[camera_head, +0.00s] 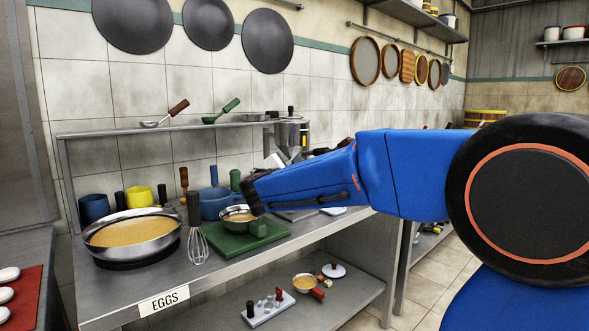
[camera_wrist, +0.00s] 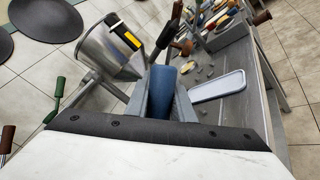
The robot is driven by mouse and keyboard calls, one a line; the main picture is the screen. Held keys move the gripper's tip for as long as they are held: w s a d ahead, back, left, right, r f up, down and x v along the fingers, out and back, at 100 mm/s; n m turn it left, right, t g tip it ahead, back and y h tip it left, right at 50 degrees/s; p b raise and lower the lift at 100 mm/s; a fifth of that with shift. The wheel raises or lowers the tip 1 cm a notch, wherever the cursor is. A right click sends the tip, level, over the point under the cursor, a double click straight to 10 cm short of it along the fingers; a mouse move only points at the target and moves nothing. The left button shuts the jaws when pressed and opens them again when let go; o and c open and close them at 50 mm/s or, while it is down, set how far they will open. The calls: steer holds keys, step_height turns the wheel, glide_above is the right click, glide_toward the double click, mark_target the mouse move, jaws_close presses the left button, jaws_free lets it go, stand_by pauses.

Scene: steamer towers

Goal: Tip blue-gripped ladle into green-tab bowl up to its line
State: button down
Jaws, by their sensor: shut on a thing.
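My gripper (camera_wrist: 160,100) is shut on the blue grip (camera_wrist: 162,86) of the ladle in the wrist view. The ladle's cup is hidden there, and in the head view my blue arm hides most of the held ladle. A steel bowl (camera_head: 236,212) with yellowish liquid inside stands on a green board (camera_head: 232,245) in the head view. A green tab (camera_head: 259,228) shows at its right front side. The end of my arm is just above and right of this bowl. I cannot make out the bowl's line or the tilt of the ladle's cup.
A wide pan (camera_head: 92,228) of yellow liquid stands at the left, with a whisk (camera_head: 198,243) beside it. A blue pot (camera_head: 208,207) stands behind the board. A metal funnel-shaped vessel (camera_wrist: 112,50) and a pale tray (camera_wrist: 218,85) show in the wrist view.

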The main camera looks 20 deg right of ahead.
steer(key=w+a+r+n+t, duration=0.2)
steer(key=a+r+n+t, duration=0.2)
steer(key=n, duration=0.5)
steer(key=a+r, duration=0.2)
steer(key=a, duration=0.1)
steer(key=shift+a+n, duration=0.3)
stand_by(1.0)
steer(key=shift+a+r, duration=0.1)
steer(key=shift+r, duration=0.05)
stand_by(0.4)
steer(key=shift+w+a+r+n+t, duration=0.15)
steer(key=shift+a+r+n+t, duration=0.1)
steer(key=shift+a+n, duration=0.3)
steer(key=shift+w+a+r+n+t, duration=0.1)
steer(key=shift+a+n+t, duration=0.15)
steer(key=shift+a+n, duration=0.3)
steer(key=shift+d, duration=0.1)
stand_by(0.4)
steer(key=shift+w+a+r+n+t+y, duration=0.15)
steer(key=shift+a+n+t+y, duration=0.1)
steer(key=shift+a+n, duration=0.35)
steer(key=shift+w+a+n+t+y, duration=0.15)
steer(key=shift+a+n+t+y, duration=0.1)
steer(key=shift+a+n, duration=0.3)
